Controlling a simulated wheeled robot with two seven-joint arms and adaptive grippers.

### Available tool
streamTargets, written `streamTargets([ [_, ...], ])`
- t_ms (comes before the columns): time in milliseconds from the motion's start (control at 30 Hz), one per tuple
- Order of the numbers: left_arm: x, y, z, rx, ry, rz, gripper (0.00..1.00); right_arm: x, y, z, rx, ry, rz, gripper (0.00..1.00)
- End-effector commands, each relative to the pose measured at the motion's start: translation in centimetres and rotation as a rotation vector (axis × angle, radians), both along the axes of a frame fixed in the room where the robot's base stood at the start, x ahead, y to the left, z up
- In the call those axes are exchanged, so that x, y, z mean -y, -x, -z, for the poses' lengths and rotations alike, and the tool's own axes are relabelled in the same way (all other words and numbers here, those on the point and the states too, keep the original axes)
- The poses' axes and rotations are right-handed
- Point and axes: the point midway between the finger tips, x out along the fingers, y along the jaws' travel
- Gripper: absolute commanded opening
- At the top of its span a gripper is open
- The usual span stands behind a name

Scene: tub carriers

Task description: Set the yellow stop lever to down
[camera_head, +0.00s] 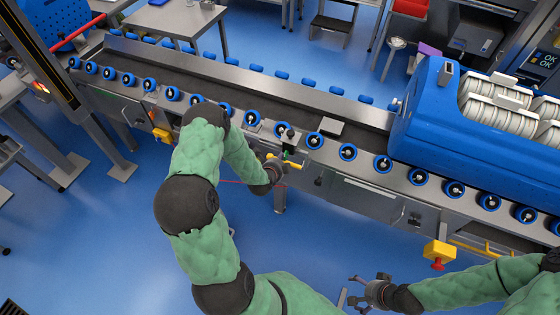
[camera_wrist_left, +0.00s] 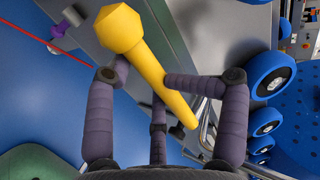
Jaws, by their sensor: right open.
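The yellow stop lever (camera_head: 291,163) sticks out from the front side of the roller conveyor, just below the blue rollers. In the left wrist view the lever (camera_wrist_left: 152,62) shows large, a tapered rod with a faceted, thicker end at the upper left. My left gripper (camera_head: 277,166) is at the lever. In the left wrist view its purple-grey fingers (camera_wrist_left: 160,88) are around the lever, with the right finger bent in to its side; whether they grip it I cannot tell. My right gripper (camera_head: 362,291) is open and empty, low in front of the conveyor.
A blue tub (camera_head: 430,120) with white ribbed parts stands on the conveyor (camera_head: 240,82) at right. A yellow box with a red button (camera_head: 438,252) hangs on the conveyor front. A steel table (camera_head: 175,20) and a step stool (camera_head: 332,25) stand behind. Blue floor lies in front.

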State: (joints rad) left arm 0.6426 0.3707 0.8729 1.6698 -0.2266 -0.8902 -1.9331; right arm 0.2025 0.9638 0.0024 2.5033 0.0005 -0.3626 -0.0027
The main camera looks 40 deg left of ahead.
Motion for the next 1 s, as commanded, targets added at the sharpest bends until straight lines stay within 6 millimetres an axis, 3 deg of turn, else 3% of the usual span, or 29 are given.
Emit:
streamTargets([
  [267, 0.2, 0.9, -0.5, -0.002, 0.003, -0.002, 0.51, 1.0, 0.0, 0.3, 0.0, -0.014, 0.002, 0.91],
  [800, 1.7, 7.7, -5.2, -0.001, 0.001, -0.001, 0.51, 0.9, 0.0, 0.3, 0.0, -0.013, 0.001, 0.91],
  [1000, 2.1, 9.2, -6.4, 0.0, 0.001, -0.001, 0.51, 0.9, 0.0, 0.3, 0.001, -0.013, 0.0, 0.91],
])
